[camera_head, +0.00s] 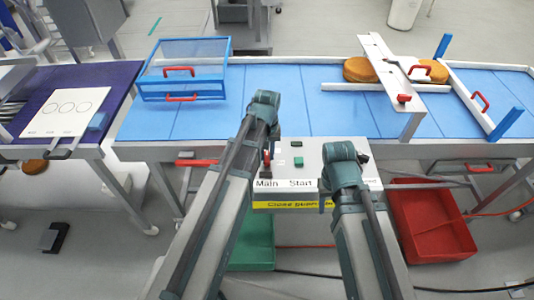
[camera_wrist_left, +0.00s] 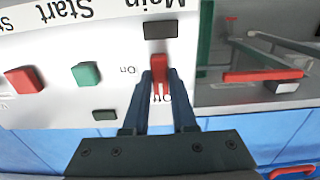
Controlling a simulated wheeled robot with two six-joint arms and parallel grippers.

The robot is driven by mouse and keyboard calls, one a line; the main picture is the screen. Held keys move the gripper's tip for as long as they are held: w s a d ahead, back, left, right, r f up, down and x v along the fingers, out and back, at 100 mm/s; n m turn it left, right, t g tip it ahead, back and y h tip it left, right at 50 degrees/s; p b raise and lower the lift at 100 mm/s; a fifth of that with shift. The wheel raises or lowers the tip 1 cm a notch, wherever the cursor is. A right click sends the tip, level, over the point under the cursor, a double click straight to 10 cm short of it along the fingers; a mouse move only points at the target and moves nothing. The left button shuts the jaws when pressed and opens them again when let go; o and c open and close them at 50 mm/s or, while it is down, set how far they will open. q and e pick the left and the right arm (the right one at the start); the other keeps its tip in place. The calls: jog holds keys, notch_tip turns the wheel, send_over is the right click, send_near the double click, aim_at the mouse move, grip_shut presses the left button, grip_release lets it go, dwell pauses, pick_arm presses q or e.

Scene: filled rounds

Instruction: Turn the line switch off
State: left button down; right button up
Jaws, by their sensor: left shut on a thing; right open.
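The control panel (camera_head: 310,160) stands at the front edge of the blue conveyor table. Its red main switch lever (camera_wrist_left: 159,66), under the label "Main", shows between my left gripper's fingertips (camera_wrist_left: 158,82). The left fingers are shut on it, with "On" and "Off" marks beside them. The lever also shows in the head view (camera_head: 266,160). Its exact setting is hard to tell. My right arm's end is over the panel's right part; its fingers are mostly hidden behind the arm in the head view.
A green button (camera_wrist_left: 86,74) and a red button (camera_wrist_left: 24,80) sit along the panel from the lever. A blue-framed clear guard (camera_head: 185,70) stands on the conveyor. A red bin (camera_head: 430,220) and a green bin (camera_head: 252,245) are below. A purple table (camera_head: 110,85) is at the left.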

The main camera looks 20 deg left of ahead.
aim_at(267, 157)
pick_arm(q)
jog(key=c, duration=0.7)
grip_release()
jog(key=shift+r, duration=0.15)
notch_tip(267, 157, up, 14)
jog(key=p, duration=1.3)
jog(key=shift+f+p, duration=0.25)
jog(key=shift+p, duration=0.15)
jog(key=s+d+f+m+b, duration=0.2)
jog(key=s+d+f+b, duration=0.1)
jog(key=s+f+b, duration=0.1)
jog(key=s+d+f+m+b, duration=0.2)
jog(key=s+d+f+b, duration=0.2)
jog(key=s+f+b, duration=0.1)
jog(key=s+d+f+m+y+b, duration=0.1)
jog(key=s+d+f+m+b, duration=0.2)
jog(key=s+f+b, duration=0.1)
jog(key=shift+s+d+f+b, duration=0.4)
jog(key=shift+s+b, duration=0.05)
jog(key=shift+s, duration=0.15)
